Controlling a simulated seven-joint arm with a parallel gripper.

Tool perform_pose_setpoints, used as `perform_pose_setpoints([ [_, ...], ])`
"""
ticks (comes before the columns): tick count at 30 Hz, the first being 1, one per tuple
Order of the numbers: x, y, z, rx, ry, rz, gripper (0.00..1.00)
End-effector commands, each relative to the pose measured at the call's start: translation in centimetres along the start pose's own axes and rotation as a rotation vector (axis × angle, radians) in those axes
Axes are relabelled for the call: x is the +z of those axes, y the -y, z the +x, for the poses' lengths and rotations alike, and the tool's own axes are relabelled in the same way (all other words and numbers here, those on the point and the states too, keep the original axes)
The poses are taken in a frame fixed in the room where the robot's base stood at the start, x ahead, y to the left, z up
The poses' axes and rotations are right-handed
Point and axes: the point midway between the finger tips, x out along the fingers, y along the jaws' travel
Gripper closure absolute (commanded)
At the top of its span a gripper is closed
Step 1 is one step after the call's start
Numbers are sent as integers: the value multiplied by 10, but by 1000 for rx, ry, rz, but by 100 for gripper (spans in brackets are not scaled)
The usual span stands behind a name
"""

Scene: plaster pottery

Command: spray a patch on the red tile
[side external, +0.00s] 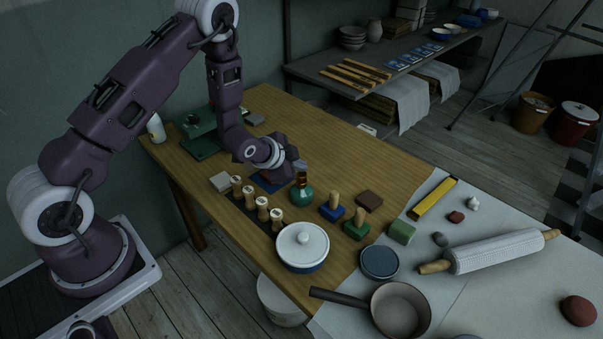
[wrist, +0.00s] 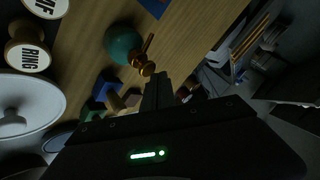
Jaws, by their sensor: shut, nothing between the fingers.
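A round green bottle with a brass spray top (side external: 302,192) stands upright on the wooden table. In the wrist view the green bottle (wrist: 122,42) and its brass top (wrist: 145,68) lie just beyond my fingers. My gripper (side external: 299,166) is shut and empty, just behind and above the bottle top; I cannot tell whether it touches. Its fingers (wrist: 158,90) are together in the wrist view. No clearly red tile shows. A flat dark blue tile (side external: 266,184) lies left of the bottle, partly behind my wrist, and a dark brown block (side external: 369,201) lies to the right.
Several wooden stamps (side external: 262,209) and a white lidded pot (side external: 302,247) stand in front. Blue (side external: 332,212) and green (side external: 355,229) blocks with wooden knobs stand right of the bottle. A pan (side external: 401,309) and rolling pin (side external: 495,250) lie further right. The table's back right is clear.

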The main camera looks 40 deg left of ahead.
Motion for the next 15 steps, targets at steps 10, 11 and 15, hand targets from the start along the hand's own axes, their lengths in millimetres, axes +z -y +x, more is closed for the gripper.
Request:
perform_pose_setpoints([
  [10, 4, -4, 6, 0, 1, 0, 100],
  [11, 4, -4, 6, 0, 1, 0, 100],
  [15, 5, -4, 6, 0, 1, 0, 100],
])
